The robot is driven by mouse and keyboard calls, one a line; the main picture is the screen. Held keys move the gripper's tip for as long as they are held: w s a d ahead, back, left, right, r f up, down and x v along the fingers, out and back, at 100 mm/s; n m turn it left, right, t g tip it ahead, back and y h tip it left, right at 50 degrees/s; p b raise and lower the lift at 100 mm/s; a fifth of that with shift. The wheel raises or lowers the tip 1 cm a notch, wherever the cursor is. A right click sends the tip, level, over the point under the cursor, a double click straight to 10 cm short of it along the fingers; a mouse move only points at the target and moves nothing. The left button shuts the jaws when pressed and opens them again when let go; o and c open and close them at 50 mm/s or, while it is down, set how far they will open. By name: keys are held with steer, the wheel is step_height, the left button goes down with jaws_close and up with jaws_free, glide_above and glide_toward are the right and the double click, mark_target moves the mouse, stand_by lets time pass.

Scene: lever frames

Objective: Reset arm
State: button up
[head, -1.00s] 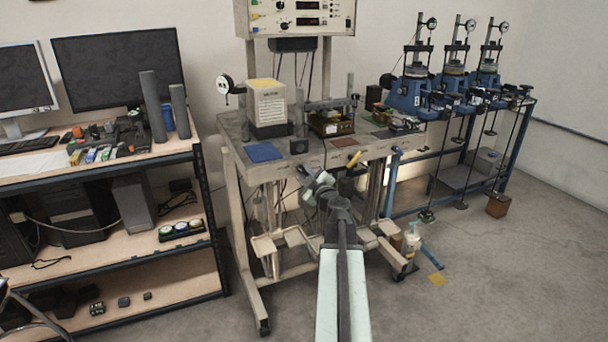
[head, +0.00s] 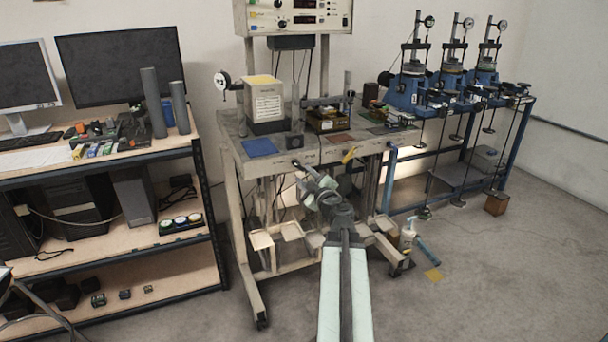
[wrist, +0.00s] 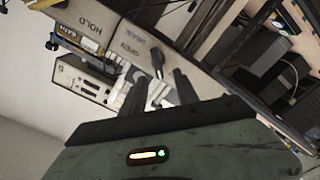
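My gripper (head: 298,166) is in front of the pale bench's front edge, at the end of my arm, which reaches up from the bottom of the head view. In the wrist view its two dark fingers (wrist: 158,92) stand apart with a gap between them. White parts of the stand show behind the gap; nothing is clearly held. The bench front (wrist: 88,38) carries printed labels, one reading HOLD. I cannot tell whether a finger touches anything.
The bench top bears a blue mat (head: 260,147), a box with a yellow top (head: 264,102) and other devices. Blue lever frames (head: 405,92) with hanging rods stand at the right. A shelf unit (head: 100,170) with monitors is at the left. Floor at the right front is clear.

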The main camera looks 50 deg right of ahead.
steer(key=shift+s+d, duration=0.1)
steer(key=shift+s, duration=0.45)
